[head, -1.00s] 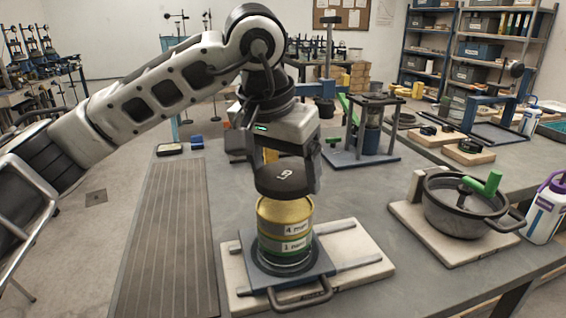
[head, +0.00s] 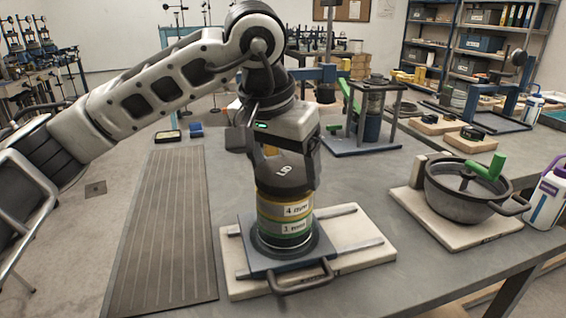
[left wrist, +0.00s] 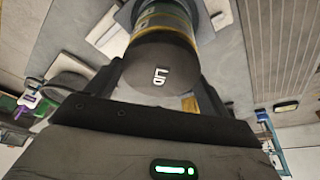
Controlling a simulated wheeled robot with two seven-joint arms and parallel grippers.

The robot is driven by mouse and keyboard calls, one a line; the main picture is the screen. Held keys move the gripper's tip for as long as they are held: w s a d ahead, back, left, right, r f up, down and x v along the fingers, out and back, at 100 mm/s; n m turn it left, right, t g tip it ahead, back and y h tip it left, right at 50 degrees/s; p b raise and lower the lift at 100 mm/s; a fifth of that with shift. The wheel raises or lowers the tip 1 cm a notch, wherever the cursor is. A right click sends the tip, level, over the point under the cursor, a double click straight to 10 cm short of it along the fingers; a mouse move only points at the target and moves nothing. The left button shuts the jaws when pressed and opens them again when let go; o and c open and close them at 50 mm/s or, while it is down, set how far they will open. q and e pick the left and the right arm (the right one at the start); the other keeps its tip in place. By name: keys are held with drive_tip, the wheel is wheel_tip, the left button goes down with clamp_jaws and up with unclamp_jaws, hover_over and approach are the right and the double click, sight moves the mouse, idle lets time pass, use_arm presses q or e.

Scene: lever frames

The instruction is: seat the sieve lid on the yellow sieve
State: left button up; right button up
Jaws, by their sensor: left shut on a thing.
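The black sieve lid (head: 283,172), marked LID, is at the top of the yellow sieve (head: 284,206), which is labelled 4 mm. From the head view it appears level and touching the sieve's rim; how fully it sits cannot be told. My left gripper (head: 290,180) is shut on the lid, with its fingers at the lid's sides. The left wrist view shows the lid (left wrist: 163,66) between the fingers, with the sieve stack behind it. A green-banded sieve (head: 284,232) stands under the yellow one, on a blue-grey plate (head: 245,232). My right gripper is not in view.
The plate is on a pale board (head: 350,222) with rails and a front handle (head: 300,284). A dark pot (head: 466,200) with a green handle stands on a board at right, beside a white bottle (head: 545,200). A ribbed mat (head: 165,230) lies at left.

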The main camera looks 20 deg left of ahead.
use_arm(q)
drive_tip(key=shift+f, duration=0.3)
drive_tip(key=o, duration=1)
drive_tip(key=p+v, duration=0.1)
drive_tip(key=v, duration=1.5)
drive_tip(key=shift+s, duration=0.1)
drive_tip(key=shift+a+f, duration=0.1)
